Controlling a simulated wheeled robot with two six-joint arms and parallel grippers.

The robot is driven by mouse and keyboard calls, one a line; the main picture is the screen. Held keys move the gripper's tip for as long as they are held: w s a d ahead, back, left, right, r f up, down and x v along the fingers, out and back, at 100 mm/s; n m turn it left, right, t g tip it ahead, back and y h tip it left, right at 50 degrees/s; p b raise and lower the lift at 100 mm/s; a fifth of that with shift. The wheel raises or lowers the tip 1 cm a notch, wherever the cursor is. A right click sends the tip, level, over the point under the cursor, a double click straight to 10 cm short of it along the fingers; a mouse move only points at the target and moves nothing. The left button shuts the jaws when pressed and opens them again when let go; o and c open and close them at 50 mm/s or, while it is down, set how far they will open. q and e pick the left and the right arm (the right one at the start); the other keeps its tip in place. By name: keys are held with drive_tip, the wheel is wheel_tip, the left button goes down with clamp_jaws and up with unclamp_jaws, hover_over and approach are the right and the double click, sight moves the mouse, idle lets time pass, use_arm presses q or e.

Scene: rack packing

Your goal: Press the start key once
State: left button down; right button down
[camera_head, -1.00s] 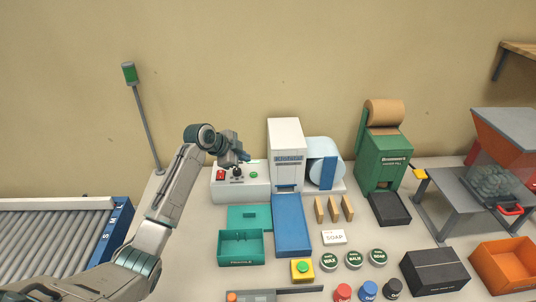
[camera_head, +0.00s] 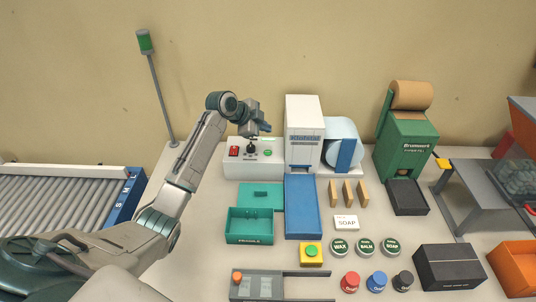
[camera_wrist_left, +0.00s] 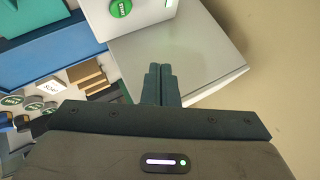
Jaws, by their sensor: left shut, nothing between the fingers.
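The start key is a round green button marked START (camera_wrist_left: 120,8), at the top of the left wrist view. In the head view it is the small green button (camera_head: 267,153) on the white control box (camera_head: 238,170), right of a red switch and a black knob. My left gripper (camera_head: 265,127) is shut and empty, in the air above the box near the green button. In the left wrist view its closed fingertips (camera_wrist_left: 160,84) are apart from the button, which lies beyond them and to the left. My right gripper is not in view.
A tall white machine (camera_head: 303,112) stands just right of the control box. A teal tray (camera_head: 250,238) and a blue chute (camera_head: 301,220) lie in front. A yellow box (camera_head: 311,260) carries another green button. A signal pole (camera_head: 160,95) stands left.

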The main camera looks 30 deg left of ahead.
use_arm(q)
drive_tip(key=b, duration=0.4)
hover_over(265, 153)
wheel_tip(265, 153, down, 6)
drive_tip(key=shift+f, duration=0.1)
drive_tip(key=shift+w+a+f, duration=0.1)
drive_tip(key=shift+f, duration=0.35)
idle(1.3)
drive_tip(key=shift+f, duration=0.4)
